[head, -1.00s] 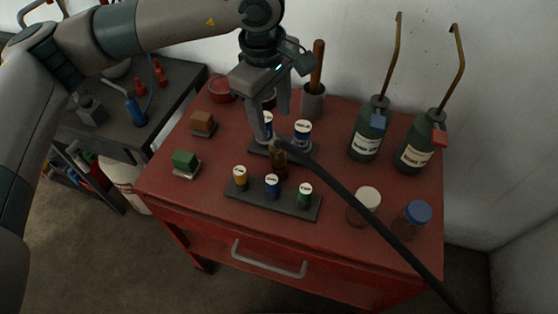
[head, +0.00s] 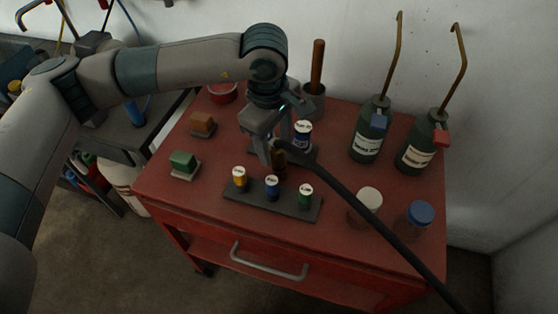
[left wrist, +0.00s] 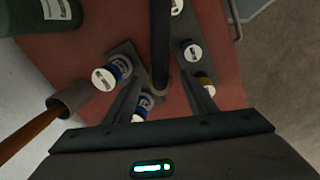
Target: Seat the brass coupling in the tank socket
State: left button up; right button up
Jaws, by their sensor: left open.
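The brass coupling (head: 279,160) is the small brownish end of a thick black hose (head: 350,205), above the red cabinet top. My left gripper (head: 273,148) is open, with its fingers pointing down right at the coupling. In the left wrist view the hose (left wrist: 161,45) runs up between the open fingers (left wrist: 163,82). The coupling is not clear in that view, and I cannot tell whether a finger touches it. I cannot make out the tank socket for certain. My right gripper is not in view.
A dark rack (head: 250,198) holds yellow, blue and green-banded canisters in front of the gripper. A blue-banded canister (head: 302,136) stands just right of it. Two dark bottles (head: 370,135) with brass tubes stand at the right. Two jars (head: 369,198) stand near the front right.

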aim_at(278, 157)
pick_arm(q)
jog(key=shift+f, duration=0.55)
jog(key=f, duration=0.3)
jog(key=shift+d+p, duration=0.25)
jog(key=shift+p, duration=0.05)
jog(key=shift+f, duration=0.4)
jog(key=shift+w+f, duration=0.1)
jog(key=shift+f, duration=0.05)
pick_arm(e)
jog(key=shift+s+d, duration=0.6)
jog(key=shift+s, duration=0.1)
pick_arm(q)
jog(key=c, duration=0.3)
grip_shut()
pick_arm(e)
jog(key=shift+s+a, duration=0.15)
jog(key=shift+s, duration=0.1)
